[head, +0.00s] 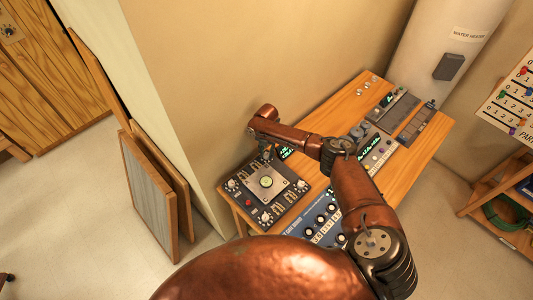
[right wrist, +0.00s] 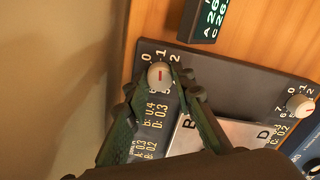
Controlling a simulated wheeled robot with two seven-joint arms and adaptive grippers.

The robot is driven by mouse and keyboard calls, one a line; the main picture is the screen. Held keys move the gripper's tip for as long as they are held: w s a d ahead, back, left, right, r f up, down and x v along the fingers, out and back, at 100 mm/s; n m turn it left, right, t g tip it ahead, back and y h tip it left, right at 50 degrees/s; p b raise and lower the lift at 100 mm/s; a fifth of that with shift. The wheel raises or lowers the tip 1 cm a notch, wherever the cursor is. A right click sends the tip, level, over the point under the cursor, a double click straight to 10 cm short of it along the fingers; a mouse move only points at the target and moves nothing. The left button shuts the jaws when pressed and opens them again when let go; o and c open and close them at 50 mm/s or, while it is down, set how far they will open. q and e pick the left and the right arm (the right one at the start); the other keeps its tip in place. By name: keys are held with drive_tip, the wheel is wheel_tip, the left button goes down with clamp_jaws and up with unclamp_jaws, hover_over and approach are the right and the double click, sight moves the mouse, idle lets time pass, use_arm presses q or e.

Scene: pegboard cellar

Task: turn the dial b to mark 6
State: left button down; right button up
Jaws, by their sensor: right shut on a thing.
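A dark control panel (head: 250,203) with several white knobs at its edges lies at the left end of the wooden bench. My right gripper (head: 266,153) reaches down to the panel's far edge. In the right wrist view its green fingers (right wrist: 158,84) are shut around a white knob (right wrist: 159,74) with a short red mark, at the panel's corner. Digits 0, 1 and 2 show around this knob; its other digits are partly hidden by the fingers. A second white knob (right wrist: 300,104) stands free at the right. I cannot read for sure which knob is dial b. My left gripper is not in view.
A blue panel (head: 318,222) with several knobs lies beside the control panel, partly behind my arm. More devices and a grey box (head: 393,107) stand farther right on the bench (head: 345,97). A tan wall rises close behind the control panel.

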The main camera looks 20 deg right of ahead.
clamp_jaws()
drive_tip(key=shift+m, duration=0.3)
